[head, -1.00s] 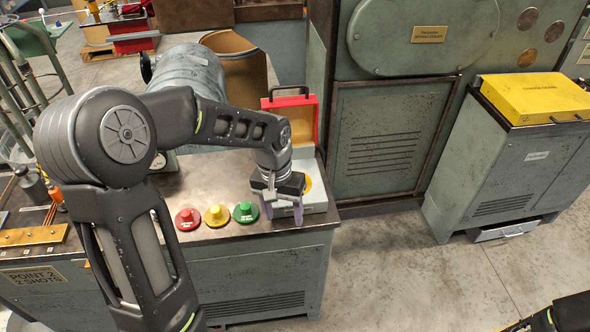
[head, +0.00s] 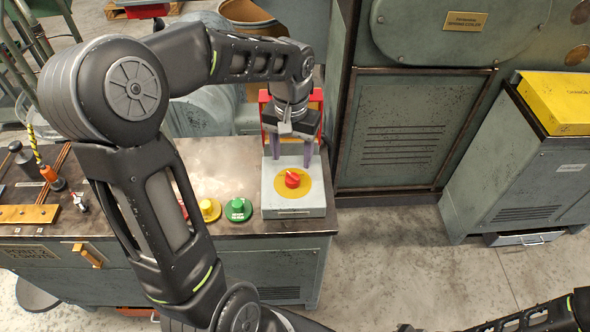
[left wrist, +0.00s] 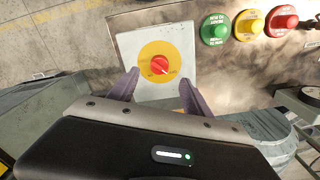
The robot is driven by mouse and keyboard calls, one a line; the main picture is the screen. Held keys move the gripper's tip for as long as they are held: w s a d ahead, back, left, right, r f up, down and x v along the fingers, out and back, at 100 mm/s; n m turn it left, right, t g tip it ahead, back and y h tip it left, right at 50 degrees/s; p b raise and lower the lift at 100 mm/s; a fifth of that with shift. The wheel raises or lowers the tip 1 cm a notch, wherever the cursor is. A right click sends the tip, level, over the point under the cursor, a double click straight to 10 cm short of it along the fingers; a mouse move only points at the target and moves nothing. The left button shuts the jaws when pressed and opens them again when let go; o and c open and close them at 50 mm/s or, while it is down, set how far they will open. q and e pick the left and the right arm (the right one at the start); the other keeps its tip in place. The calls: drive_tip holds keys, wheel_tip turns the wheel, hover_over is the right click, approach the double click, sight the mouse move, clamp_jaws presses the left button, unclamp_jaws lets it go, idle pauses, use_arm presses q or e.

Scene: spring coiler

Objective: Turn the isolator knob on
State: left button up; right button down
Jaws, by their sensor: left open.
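The isolator knob (head: 292,178) is red and sits on a yellow disc on top of a pale grey box (head: 312,207) at the right end of the bench. The box's red lid stands open behind it. My left gripper (head: 291,163) is open and empty, pointing down just behind the knob in the head view. In the left wrist view the knob (left wrist: 160,65) lies ahead of the fingertips (left wrist: 158,88), between their lines and apart from them. A pale mark shows on the knob. My right gripper is not seen; only part of my right arm shows at the lower right.
Green (head: 238,209) and yellow (head: 209,208) buttons stand left of the box; a red button (left wrist: 281,20) shows in the left wrist view. A green-grey machine (head: 400,130) rises behind right. A yellow case (head: 555,100) tops the right cabinet. Floor right of the bench is clear.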

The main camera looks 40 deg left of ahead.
sight(292, 175)
use_arm(q)
drive_tip(key=shift+w+f, duration=0.15)
drive_tip(key=shift+f, duration=0.2)
wheel_tip(292, 175, down, 7)
drive_tip(key=shift+f+p, duration=0.15)
drive_tip(key=shift+p, duration=0.3)
drive_tip(key=shift+c, duration=0.5)
clamp_jaws()
